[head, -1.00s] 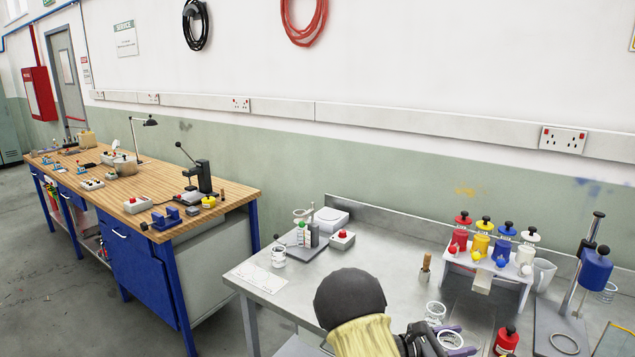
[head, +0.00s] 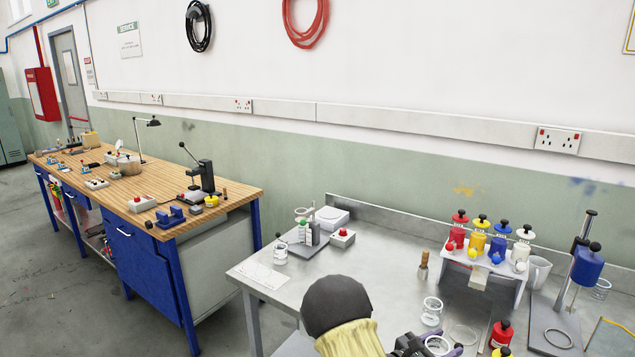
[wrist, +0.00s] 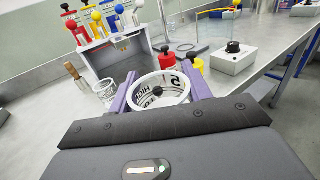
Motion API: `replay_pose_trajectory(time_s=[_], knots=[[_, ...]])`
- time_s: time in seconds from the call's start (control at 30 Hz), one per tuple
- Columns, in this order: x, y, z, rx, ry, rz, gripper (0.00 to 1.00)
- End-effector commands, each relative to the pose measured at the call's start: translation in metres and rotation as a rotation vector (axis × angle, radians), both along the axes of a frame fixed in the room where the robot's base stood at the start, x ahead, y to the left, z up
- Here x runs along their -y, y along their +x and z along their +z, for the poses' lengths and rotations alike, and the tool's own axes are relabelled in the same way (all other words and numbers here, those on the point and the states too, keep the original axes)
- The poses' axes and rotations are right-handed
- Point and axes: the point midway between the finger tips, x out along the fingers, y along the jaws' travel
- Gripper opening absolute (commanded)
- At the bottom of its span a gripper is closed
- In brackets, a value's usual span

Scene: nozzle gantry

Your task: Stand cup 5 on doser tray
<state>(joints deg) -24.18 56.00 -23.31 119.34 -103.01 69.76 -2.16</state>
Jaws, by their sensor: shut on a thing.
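Cup 5 (wrist: 174,96), a clear cup with a white rim and black print including a "5", is held between the purple fingers of my gripper (wrist: 160,98) in the wrist view. In the head view, the held cup (head: 438,344) and my gripper (head: 436,347) are at the bottom edge, over the front of the steel bench. The wrist view looks down into the cup; its base is unclear. A stand with a blue cylinder (head: 587,266) has a grey base plate with a ring (head: 559,338). I cannot tell whether this plate is the doser tray.
A white gantry (head: 486,265) with red, yellow, blue and white bottles stands behind. Another clear cup (head: 432,312) stands near my gripper. A red bottle (head: 501,334) is to the right. A brush (head: 423,266) and mug (head: 538,268) are nearby.

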Motion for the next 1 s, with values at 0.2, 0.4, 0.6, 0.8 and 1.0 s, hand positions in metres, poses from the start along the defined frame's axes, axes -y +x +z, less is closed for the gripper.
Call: replay_pose_trajectory(time_s=[0.2,0.4,0.6,0.8,1.0], knots=[[-0.029,0.008,-0.018,-0.008,-0.003,0.241,0.24],[-0.062,0.012,-0.045,-0.012,-0.005,0.503,0.24],[-0.091,0.008,-0.073,-0.01,-0.004,0.735,0.24],[-0.114,0.0,-0.099,-0.009,-0.002,0.917,0.24],[-0.133,-0.014,-0.124,-0.006,-0.001,1.064,0.24]])
